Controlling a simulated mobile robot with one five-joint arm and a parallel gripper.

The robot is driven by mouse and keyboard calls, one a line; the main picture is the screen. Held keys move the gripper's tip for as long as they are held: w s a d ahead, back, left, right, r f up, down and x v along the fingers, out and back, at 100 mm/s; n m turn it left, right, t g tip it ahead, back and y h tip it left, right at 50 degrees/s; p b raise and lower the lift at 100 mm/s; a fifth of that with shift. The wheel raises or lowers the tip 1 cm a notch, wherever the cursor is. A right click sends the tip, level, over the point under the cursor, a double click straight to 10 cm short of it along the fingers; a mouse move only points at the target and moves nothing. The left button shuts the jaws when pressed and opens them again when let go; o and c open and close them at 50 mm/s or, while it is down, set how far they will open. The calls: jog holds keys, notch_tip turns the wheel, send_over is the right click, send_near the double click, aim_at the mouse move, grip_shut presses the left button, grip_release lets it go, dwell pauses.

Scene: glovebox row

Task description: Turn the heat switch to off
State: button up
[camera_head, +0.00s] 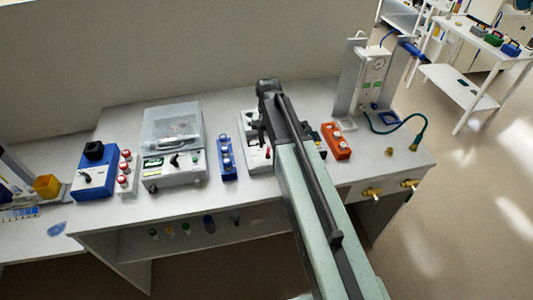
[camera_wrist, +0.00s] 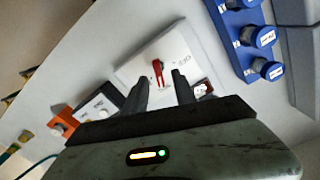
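A white switch box with a red lever (camera_wrist: 158,74) is in the middle of the wrist view. Lettering that looks like "OFF" is on its panel (camera_wrist: 182,50), to the right of the lever; other markings are too small to read. The lever stands nearly upright in the picture, leaning slightly. My gripper (camera_wrist: 160,86) is open, with one dark finger on each side of the lever's lower end. I cannot tell whether either finger touches it. In the head view the white box (camera_head: 256,158) is partly hidden behind my arm.
A blue button block (camera_head: 227,158) stands left of the white box, with a clear-lidded device (camera_head: 173,150) beyond it. An orange block (camera_head: 336,141) stands to the right. A stand with a gauge (camera_head: 374,70) and a green hose (camera_head: 398,130) is at the bench's right end.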

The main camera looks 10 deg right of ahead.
aim_at(268, 151)
notch_tip(268, 151, down, 3)
jog(key=shift+d+r+b, duration=0.1)
jog(key=shift+r+b, duration=0.05)
jog(key=shift+b, duration=0.55)
jog(key=shift+r, duration=0.1)
